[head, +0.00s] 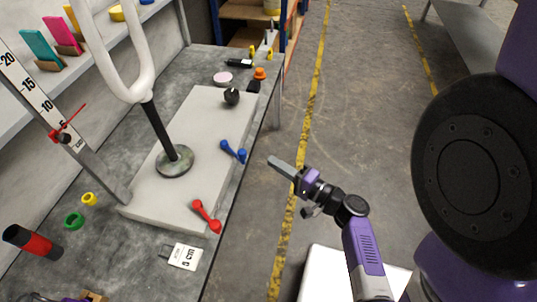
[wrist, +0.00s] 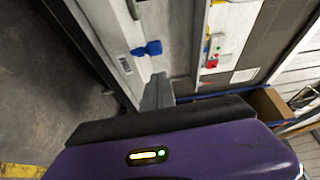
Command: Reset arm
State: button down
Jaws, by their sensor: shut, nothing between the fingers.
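My gripper (head: 283,167) is shut and empty in the head view. It hangs over the floor to the right of the workbench (head: 213,246), apart from everything on it. My purple arm runs down from it toward the bottom of the view. In the wrist view the grey fingers of my gripper (wrist: 157,92) are together with nothing between them. A blue tool (wrist: 148,48) shows just beyond the fingers there.
A pale slab (head: 205,125) on the bench carries a round-based stand (head: 174,162), a blue tool (head: 233,151) and a red tool (head: 206,216). A ruler (head: 55,120) leans at left. Clear floor (head: 370,110) with yellow lines lies right of the bench.

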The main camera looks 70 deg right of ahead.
jog(key=shift+s+a, duration=0.5)
jog(key=shift+s, duration=0.1)
jog(key=s+d+f+g+h, duration=0.2)
jog(key=d+f+g, duration=0.1)
jog(key=f+g, duration=0.1)
jog(key=s+a+r+n+y+p, duration=0.2)
jog(key=a+r+n+p, duration=0.1)
jog(key=a+r+n, duration=0.4)
jog(key=s+a+r+n+t+y+p, duration=0.1)
jog(key=a+r+n+y+p, duration=0.1)
jog(key=a+r+n, duration=0.5)
jog(key=s+a+r+n+y+p, duration=0.2)
jog(key=a+r+n, duration=0.5)
jog(key=a+r, duration=0.4)
jog(key=a+y+p, duration=0.1)
jog(key=a+y, duration=0.1)
jog(key=a, duration=0.2)
jog(key=shift+s+r+n+t+p, duration=0.3)
jog(key=shift+r+p, duration=0.05)
jog(key=shift+r, duration=0.05)
